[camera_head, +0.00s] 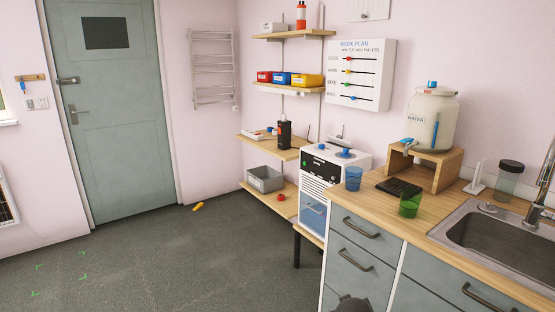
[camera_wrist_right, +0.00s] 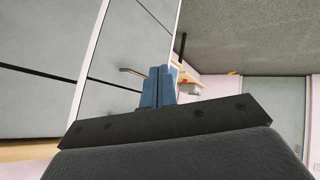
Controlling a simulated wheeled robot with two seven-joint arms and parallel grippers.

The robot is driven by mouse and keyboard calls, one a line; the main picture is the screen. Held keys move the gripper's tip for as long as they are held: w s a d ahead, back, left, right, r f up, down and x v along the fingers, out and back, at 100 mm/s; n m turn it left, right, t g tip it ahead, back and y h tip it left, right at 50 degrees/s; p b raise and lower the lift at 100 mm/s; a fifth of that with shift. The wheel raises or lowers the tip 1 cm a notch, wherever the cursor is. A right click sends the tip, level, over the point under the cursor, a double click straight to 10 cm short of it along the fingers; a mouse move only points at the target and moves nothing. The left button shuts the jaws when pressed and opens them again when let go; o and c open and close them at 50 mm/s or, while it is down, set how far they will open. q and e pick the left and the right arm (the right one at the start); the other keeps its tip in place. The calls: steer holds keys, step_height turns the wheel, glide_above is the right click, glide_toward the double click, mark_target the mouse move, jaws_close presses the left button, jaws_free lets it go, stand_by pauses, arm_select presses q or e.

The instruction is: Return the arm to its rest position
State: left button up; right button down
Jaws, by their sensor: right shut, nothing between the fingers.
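My right gripper (camera_wrist_right: 158,72) shows in the right wrist view with its two blue fingers pressed together and nothing between them. Behind the fingers are the grey drawer fronts (camera_wrist_right: 110,65) of the counter, and it holds nothing. In the head view only a dark rounded part of my own body shows at the bottom edge, in front of the cabinet (camera_head: 360,235). My left gripper is in neither view.
The wooden counter (camera_head: 440,212) carries a blue cup (camera_head: 353,179), a green cup (camera_head: 410,202), a water jar (camera_head: 431,120) on a wooden stand and a sink (camera_head: 500,240). Wall shelves (camera_head: 283,88) stand behind. The grey floor (camera_head: 150,265) at left is mostly clear.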

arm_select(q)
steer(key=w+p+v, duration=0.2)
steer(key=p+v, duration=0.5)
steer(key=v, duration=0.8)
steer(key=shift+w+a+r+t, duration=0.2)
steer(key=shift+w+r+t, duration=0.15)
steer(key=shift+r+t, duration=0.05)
arm_select(e)
steer(key=s+a+f+g+y, duration=0.1)
steer(key=s+a+g, duration=0.1)
steer(key=s, duration=1.1)
steer(key=s+a+f+g+y, duration=0.1)
steer(key=s+a+f+g, duration=0.1)
steer(key=s, duration=1.1)
steer(key=s+a+f+g+y, duration=0.2)
steer(key=s, duration=1)
steer(key=shift+s+a+m+g, duration=0.3)
steer(key=shift+s+a, duration=0.05)
steer(key=shift+s, duration=0.05)
